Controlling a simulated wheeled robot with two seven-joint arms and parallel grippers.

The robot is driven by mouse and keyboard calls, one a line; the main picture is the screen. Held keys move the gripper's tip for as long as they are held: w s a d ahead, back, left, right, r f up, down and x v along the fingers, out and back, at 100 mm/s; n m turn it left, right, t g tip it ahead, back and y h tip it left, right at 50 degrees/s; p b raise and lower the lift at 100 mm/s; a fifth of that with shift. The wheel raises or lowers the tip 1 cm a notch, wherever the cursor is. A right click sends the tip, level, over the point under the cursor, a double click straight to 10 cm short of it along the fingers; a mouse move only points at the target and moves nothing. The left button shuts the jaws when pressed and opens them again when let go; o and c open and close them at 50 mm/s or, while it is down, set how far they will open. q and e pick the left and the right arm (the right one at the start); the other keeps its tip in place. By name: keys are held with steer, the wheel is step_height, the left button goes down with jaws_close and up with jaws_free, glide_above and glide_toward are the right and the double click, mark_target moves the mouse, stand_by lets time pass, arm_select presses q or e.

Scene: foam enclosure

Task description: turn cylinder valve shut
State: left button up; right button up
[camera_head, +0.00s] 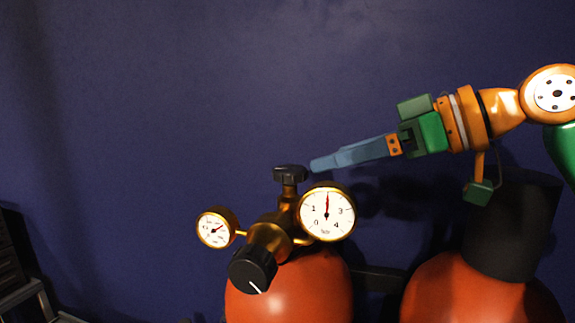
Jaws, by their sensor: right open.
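A red gas cylinder (290,292) stands at the bottom centre with a brass valve and regulator on top. The dark cylinder valve handwheel (290,174) sits on the upright stem. A large round gauge (327,212) faces me on the right, and a smaller gauge (215,229) is on the left. A black knob (253,269) with a white mark is at the front. My right gripper (318,165) comes in from the right, its blue fingers pointing left. Its tips are just right of the handwheel, with a small gap in the picture. It holds nothing. My left gripper is not in view.
A second red cylinder (477,295) with a dark cap (513,228) stands at the lower right, below my right arm. A plain dark blue wall (150,110) is behind. A dark object with a grey frame (22,270) is at the lower left. Space above and left of the valve is clear.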

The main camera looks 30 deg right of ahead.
mark_target(295, 169)
steer(key=x, duration=0.7)
steer(key=shift+w+a+p, duration=0.1)
steer(key=shift+p, duration=0.3)
steer(key=c, duration=1.4)
